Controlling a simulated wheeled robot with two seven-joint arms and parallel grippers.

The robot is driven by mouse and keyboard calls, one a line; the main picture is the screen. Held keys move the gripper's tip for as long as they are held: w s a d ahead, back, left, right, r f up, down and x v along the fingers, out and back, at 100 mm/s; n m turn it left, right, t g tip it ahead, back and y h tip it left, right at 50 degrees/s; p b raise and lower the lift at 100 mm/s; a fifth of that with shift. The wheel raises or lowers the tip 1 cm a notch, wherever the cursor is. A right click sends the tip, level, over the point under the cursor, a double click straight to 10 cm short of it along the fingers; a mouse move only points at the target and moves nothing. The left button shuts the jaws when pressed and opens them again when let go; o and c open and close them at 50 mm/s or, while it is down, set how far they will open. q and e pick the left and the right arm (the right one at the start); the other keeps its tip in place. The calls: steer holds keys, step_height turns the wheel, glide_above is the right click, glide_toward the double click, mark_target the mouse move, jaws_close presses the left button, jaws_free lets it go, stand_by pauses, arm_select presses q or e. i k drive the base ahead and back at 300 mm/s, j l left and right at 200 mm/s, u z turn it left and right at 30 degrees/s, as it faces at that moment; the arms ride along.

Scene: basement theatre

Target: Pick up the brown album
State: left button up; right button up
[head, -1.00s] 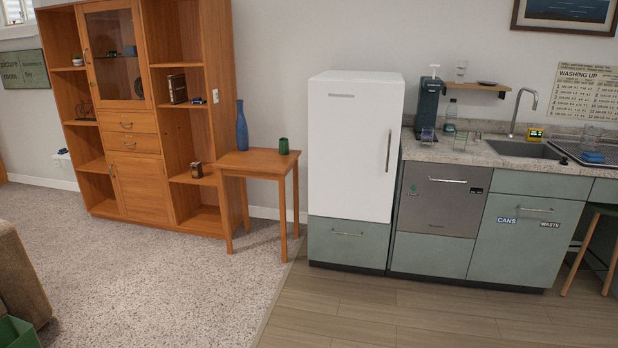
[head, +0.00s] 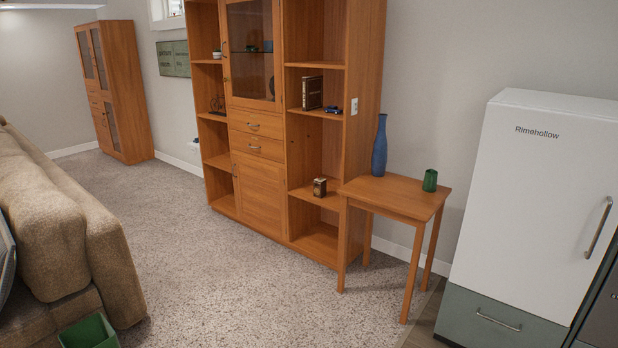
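A dark brown, book-like thing (head: 312,93), which looks like the brown album, stands upright on an upper right shelf of the wooden shelf unit (head: 258,200). A small dark blue object (head: 333,109) lies to its right on the same shelf. A smaller brown and black box-like thing (head: 320,187) stands on a lower shelf of the same column; I cannot tell exactly what it is. Neither of my grippers shows in the head view.
A small wooden side table (head: 395,195) with a blue vase (head: 380,147) and a green cup (head: 430,180) stands right of the shelves. A white fridge (head: 530,190) is further right. A tan sofa (head: 80,220) and green bin (head: 88,333) are at left. Carpet (head: 215,270) before the shelves is clear.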

mark_target(312, 86)
steer(key=i+u, duration=0.2)
steer(key=i, duration=1.65)
steer(key=i+j+z, duration=0.1)
steer(key=i+z, duration=0.3)
steer(key=i, duration=0.2)
steer(key=i+j+z, duration=0.4)
steer(key=i, duration=0.2)
steer(key=i+j+z, duration=0.45)
steer(key=i+l, duration=0.05)
steer(key=i, duration=0.05)
